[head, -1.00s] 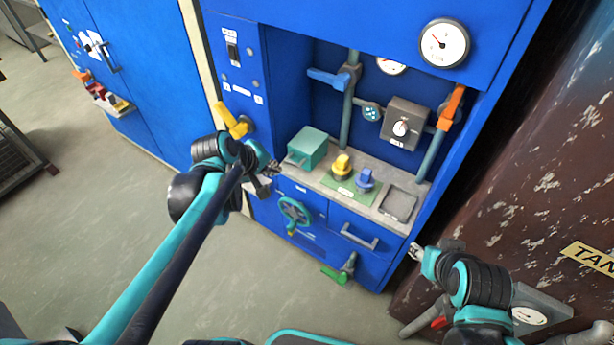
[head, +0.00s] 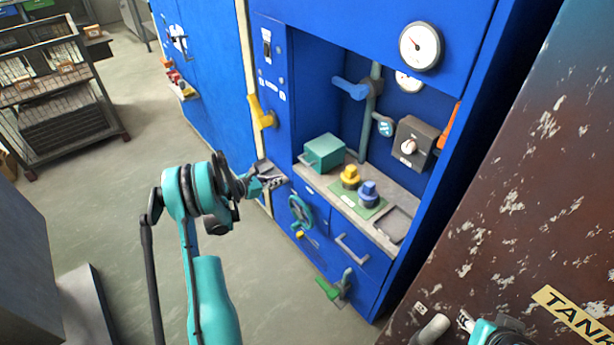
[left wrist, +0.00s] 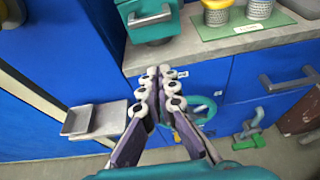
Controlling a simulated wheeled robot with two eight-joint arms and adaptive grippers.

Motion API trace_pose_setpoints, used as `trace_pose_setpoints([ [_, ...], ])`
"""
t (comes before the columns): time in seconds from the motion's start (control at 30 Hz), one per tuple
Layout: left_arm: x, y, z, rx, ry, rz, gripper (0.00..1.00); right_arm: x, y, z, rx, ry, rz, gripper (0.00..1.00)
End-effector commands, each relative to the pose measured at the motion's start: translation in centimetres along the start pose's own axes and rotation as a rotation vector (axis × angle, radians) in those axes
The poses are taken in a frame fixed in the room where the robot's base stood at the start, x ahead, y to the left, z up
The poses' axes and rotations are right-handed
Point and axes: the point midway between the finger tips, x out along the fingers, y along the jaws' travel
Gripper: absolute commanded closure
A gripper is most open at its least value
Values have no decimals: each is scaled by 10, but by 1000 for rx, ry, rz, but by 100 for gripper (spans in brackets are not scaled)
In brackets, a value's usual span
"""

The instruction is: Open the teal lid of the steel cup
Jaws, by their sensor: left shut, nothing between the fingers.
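A teal box-shaped cover (head: 324,152) with a front handle sits at the left end of the counter in the blue cabinet. Its handle side shows at the top of the left wrist view (left wrist: 150,20). I cannot make out a steel cup; whether one is under the teal cover is hidden. My left gripper (head: 280,181) is shut and empty, in front of the cabinet, left of and below the teal cover and apart from it. Its fingertips also show in the left wrist view (left wrist: 160,88). My right gripper (head: 465,321) is only partly visible at the bottom right.
A yellow knob (head: 350,176) and a blue knob (head: 368,193) stand on a green plate right of the teal cover. Below are a green handwheel (head: 301,213) and a drawer handle (head: 352,249). A rusty brown tank (head: 540,200) stands at right.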

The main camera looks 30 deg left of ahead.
Motion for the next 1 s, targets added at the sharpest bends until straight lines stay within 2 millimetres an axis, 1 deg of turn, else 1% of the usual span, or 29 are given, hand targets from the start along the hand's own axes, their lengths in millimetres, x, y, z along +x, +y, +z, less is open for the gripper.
trace_pose_setpoints([
  [0.03, 0, 2, -4, -14, -7, 2, 100, 1, 0, 0, 0, 0, 0, 60],
  [0.13, 7, 2, -5, -22, -10, 1, 100, 3, 0, 2, 0, 0, 0, 60],
  [0.23, 21, 1, -6, -20, -9, -1, 100, 7, 0, 5, 0, 0, 0, 60],
  [0.37, 48, 1, -6, -19, -8, -2, 100, 14, 0, 10, 0, 0, 0, 60],
  [0.5, 79, 1, -7, -17, -8, -1, 100, 23, 0, 17, 0, 0, 0, 60],
  [0.63, 105, 1, -6, -18, -8, 0, 100, 31, 0, 22, 0, 0, 0, 60],
  [0.7, 96, 3, 9, -19, -8, 3, 100, 32, 0, 23, 0, 0, 0, 60],
  [0.8, 91, 2, 21, -19, -8, 2, 100, 35, 0, 25, 0, 0, 0, 60],
  [1.0, 87, 3, 33, -18, -8, 2, 100, 37, 0, 27, 0, 0, 0, 60],
])
